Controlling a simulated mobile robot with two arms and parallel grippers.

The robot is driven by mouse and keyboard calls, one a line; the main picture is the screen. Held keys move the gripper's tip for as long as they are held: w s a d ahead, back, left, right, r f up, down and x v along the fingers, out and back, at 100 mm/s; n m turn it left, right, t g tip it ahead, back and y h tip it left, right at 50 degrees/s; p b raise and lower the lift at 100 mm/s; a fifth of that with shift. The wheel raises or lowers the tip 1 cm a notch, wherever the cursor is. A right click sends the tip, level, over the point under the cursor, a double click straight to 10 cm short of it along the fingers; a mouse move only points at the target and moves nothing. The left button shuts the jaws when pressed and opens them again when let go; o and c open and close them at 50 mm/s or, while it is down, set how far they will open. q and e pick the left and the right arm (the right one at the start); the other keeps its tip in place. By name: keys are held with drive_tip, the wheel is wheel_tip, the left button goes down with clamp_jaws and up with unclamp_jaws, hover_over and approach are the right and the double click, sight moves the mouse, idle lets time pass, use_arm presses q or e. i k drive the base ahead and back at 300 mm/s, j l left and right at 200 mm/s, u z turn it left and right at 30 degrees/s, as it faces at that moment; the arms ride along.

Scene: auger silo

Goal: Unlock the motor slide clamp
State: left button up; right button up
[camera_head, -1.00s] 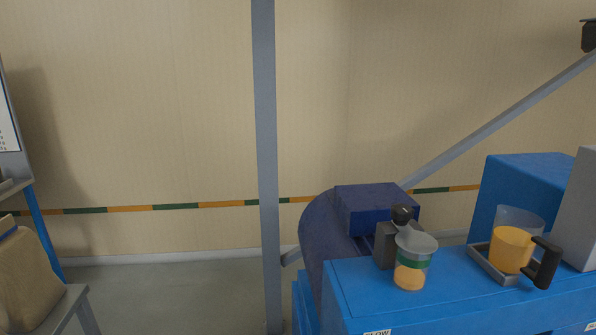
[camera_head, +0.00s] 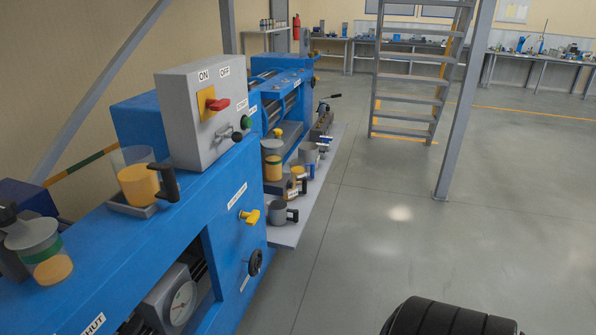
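I cannot tell for sure which part is the motor slide clamp. On the front of the blue machine (camera_head: 215,215) there is a yellow lever handle (camera_head: 250,216) beside a label too small to read. Below it is a black round knob (camera_head: 255,262). A dark blue motor-like housing (camera_head: 25,198) shows at the left edge, mostly cut off. Through an opening in the machine front I see a round white-faced gauge (camera_head: 182,302). Neither of my grippers is in view.
A grey switch box (camera_head: 190,140) marked ON and OFF carries a red and yellow switch (camera_head: 212,104). Beakers with orange contents (camera_head: 138,185) stand on the machine. A shelf (camera_head: 310,205) holds several cups and tools. Open floor (camera_head: 350,260) lies right, with a post (camera_head: 465,110) and ladder (camera_head: 415,85).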

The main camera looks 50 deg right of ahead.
sight(251, 219)
drive_tip(key=l+z, duration=0.15)
drive_tip(key=z, duration=1.2)
drive_tip(key=i+l, duration=0.1)
drive_tip(key=l, duration=0.3)
drive_tip(key=l+z, duration=0.1)
drive_tip(key=l, duration=0.25)
drive_tip(key=i+l+z, duration=0.1)
drive_tip(key=l, duration=0.25)
drive_tip(key=i+l, duration=0.15)
drive_tip(key=l, duration=0.25)
